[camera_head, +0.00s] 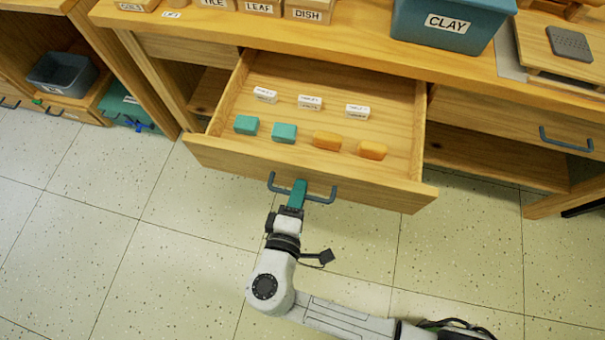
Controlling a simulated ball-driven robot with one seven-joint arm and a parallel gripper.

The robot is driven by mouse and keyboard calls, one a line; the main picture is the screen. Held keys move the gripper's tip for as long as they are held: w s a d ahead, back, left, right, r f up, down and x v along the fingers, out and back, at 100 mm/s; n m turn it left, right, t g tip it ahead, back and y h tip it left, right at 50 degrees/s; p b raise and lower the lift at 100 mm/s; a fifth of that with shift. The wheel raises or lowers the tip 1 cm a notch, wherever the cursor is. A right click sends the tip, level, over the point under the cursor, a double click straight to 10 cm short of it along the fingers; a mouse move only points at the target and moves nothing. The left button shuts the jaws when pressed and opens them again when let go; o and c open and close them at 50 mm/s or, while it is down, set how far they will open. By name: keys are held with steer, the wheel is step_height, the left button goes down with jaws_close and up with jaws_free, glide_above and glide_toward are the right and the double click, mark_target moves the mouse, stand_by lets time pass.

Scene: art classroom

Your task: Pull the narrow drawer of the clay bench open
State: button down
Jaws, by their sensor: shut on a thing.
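The wooden clay bench (350,45) runs across the top of the view. One of its drawers (310,177) stands pulled out over the floor, with its inside showing. My gripper (298,188) is at the middle of the blue-grey bar handle (320,199) on that drawer's front and is shut on it. A second drawer (500,117), at the right of the bench, is closed and has its own handle (566,143). I cannot tell from this view which of the two is the narrower.
The open drawer holds several white labelled blocks (310,102), two teal blocks (284,132) and two orange blocks (372,150). A blue CLAY bin (450,22) stands on the bench top. A grey bin (62,74) sits in shelving at left. Tiled floor (110,240) in front is clear.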

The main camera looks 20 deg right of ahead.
steer(key=shift+s+a, duration=0.2)
steer(key=shift+s, duration=0.15)
steer(key=c, duration=1.3)
jaws_free()
steer(key=v, duration=1)
steer(key=shift+s+a, duration=0.2)
steer(key=shift+s, duration=0.1)
